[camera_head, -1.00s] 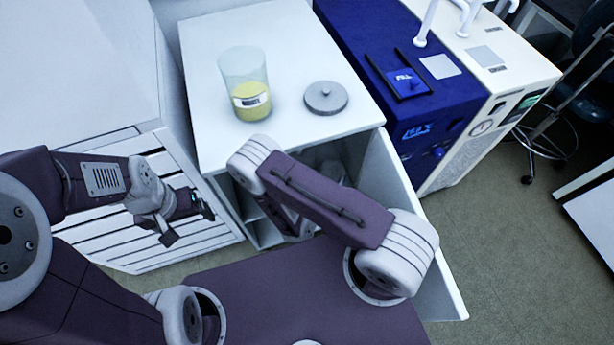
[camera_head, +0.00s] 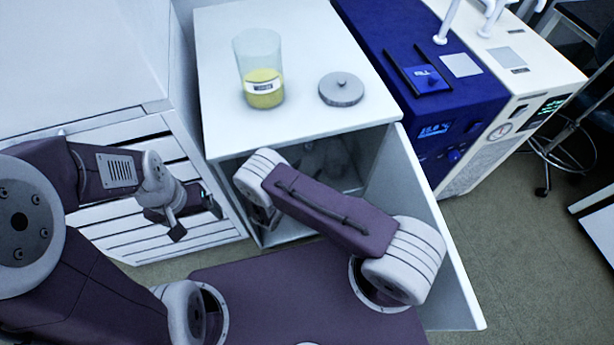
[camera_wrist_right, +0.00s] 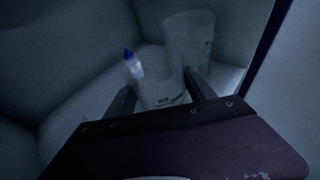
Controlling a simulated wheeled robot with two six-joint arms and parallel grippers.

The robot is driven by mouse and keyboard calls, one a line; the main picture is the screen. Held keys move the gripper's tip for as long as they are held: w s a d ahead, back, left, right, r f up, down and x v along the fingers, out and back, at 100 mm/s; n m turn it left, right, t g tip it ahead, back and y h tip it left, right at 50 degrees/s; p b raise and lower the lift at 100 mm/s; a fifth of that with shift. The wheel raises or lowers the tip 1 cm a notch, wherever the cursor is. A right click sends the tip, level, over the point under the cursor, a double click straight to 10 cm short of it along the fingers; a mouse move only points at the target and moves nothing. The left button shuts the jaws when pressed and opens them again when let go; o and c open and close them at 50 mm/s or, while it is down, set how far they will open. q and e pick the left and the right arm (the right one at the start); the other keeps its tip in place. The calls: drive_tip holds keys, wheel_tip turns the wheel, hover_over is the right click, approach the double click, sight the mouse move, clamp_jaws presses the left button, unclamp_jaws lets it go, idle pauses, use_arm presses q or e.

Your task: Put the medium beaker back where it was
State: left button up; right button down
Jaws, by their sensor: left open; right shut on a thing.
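My right gripper (camera_wrist_right: 160,97) is shut on a clear beaker (camera_wrist_right: 162,92) with dark markings, which I take to be the medium beaker. It is inside the dim cabinet compartment, and its base is hard to make out. A taller clear beaker (camera_wrist_right: 188,42) stands just behind it, and a small blue-capped bottle (camera_wrist_right: 134,66) stands to its left. In the head view the right gripper and held beaker are hidden by my right arm and the cabinet. My left gripper (camera_head: 196,216) is open and empty, beside the slatted unit at left.
A beaker with yellow liquid (camera_head: 262,82) and a grey round lid (camera_head: 341,89) sit on the white cabinet top (camera_head: 300,35). The cabinet door (camera_head: 424,235) stands open at right. A blue device (camera_head: 405,30) is beyond it. The slatted unit (camera_head: 140,140) is at left.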

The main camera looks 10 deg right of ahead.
sight(311, 171)
wheel_tip(311, 171, down, 4)
drive_tip(key=shift+r+b, duration=0.25)
drive_tip(key=shift+b, duration=0.3)
drive_tip(key=shift+r, duration=0.1)
drive_tip(key=shift+f, duration=0.2)
drive_tip(key=shift+c, duration=1.6)
unclamp_jaws()
drive_tip(key=shift+r, duration=0.15)
drive_tip(key=shift+s+a+r, duration=0.15)
drive_tip(key=shift+a+r, duration=0.05)
drive_tip(key=p+v, duration=0.1)
drive_tip(key=v, duration=1)
drive_tip(key=shift+s+p, duration=0.25)
drive_tip(key=shift+p, duration=0.15)
